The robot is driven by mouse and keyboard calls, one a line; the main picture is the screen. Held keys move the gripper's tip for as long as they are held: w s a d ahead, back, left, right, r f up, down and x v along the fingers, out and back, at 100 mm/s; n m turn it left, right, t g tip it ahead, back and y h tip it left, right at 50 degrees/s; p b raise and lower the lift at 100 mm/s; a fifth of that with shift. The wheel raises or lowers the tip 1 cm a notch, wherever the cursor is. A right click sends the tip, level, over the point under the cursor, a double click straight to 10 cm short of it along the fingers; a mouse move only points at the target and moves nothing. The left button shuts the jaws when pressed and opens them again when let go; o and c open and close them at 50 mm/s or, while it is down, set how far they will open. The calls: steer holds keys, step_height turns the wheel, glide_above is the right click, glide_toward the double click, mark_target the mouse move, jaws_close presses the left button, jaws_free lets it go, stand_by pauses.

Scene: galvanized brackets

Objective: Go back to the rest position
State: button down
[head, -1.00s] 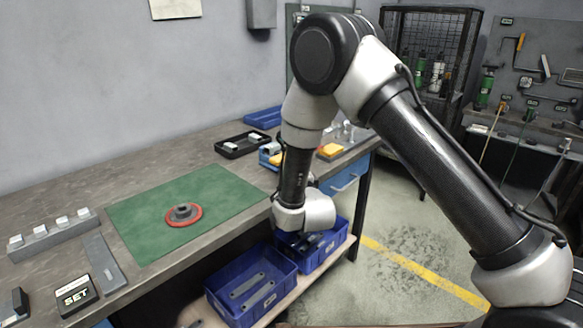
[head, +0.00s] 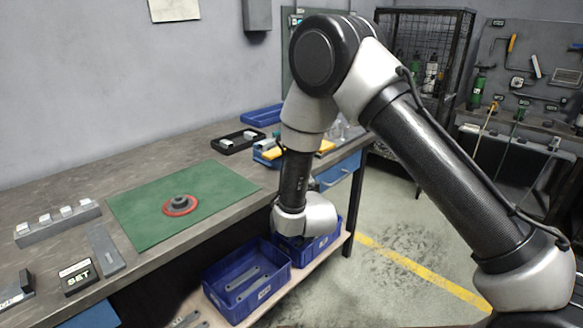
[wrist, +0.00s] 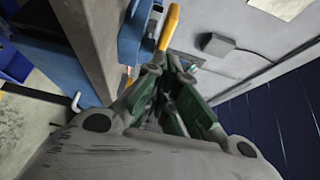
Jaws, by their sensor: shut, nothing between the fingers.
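My arm is folded over the right end of the workbench in the head view, with its wrist (head: 305,215) low beside the bench edge, above a blue bin. The fingers are hidden there. In the wrist view my gripper (wrist: 172,100) shows dark linkages and green parts, with its fingers together and nothing between them. No bracket is in its grip.
The bench (head: 60,180) carries a green mat (head: 135,205) with a red-rimmed round part (head: 181,205). Blue bins, one holding flat brackets (head: 245,280), stand on the lower shelf. A black tray (head: 237,142) lies farther back. The floor (head: 385,225) to the right is clear.

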steer(key=s, duration=0.7)
steer(key=s+f+n+g+h, duration=0.1)
steer(key=s+f+n+g, duration=0.25)
steer(key=f, duration=0.35)
steer(key=s+f+n+g, duration=0.2)
steer(key=f+n+g, duration=0.3)
steer(key=f, duration=0.2)
steer(key=s+d+n+g+h, duration=0.1)
steer(key=s+d+n+g, duration=0.25)
steer(key=s, duration=0.25)
steer(key=s+d+r+n+h, duration=0.1)
steer(key=s+d+r, duration=0.5)
steer(key=d+r, duration=0.5)
steer(key=s+d+r+n+h, duration=0.1)
steer(key=s+d+r, duration=0.5)
steer(key=d+r, duration=0.5)
steer(key=s+d+r+g+h, duration=0.1)
steer(key=s+d+r, duration=0.5)
steer(key=d+r, duration=0.5)
steer(key=shift+s+d+r+n, duration=0.25)
steer(key=shift+d+n, duration=0.15)
steer(key=shift+d, duration=0.35)
steer(key=c, duration=2.2)
jaws_free()
